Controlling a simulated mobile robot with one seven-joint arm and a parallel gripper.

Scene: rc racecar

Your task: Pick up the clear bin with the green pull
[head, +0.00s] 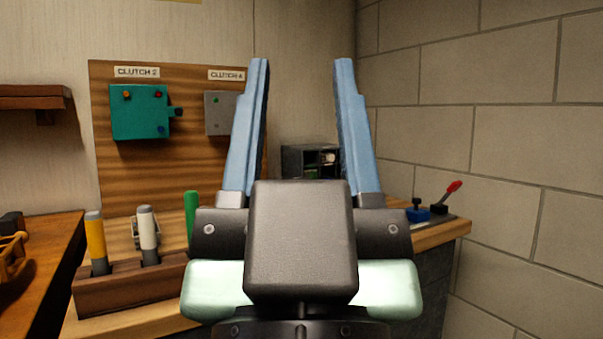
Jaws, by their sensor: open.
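Nothing is between the fingertips. A small dark cabinet (293,158) with compartments stands on the bench behind the gripper, seen between the fingers. Small pale and green bits show in its compartments, too small to make out. I cannot pick out a clear bin with a green pull for certain. The lower part of the cabinet is hidden behind my gripper, and its left edge is close to the left finger.
A wooden rack (140,292) holds yellow, white and green-handled items at front left. A wooden panel (180,80) with a teal box (140,111) and grey box (219,112) stands behind. A red-tipped lever (447,192) is at right, near the block wall (520,140).

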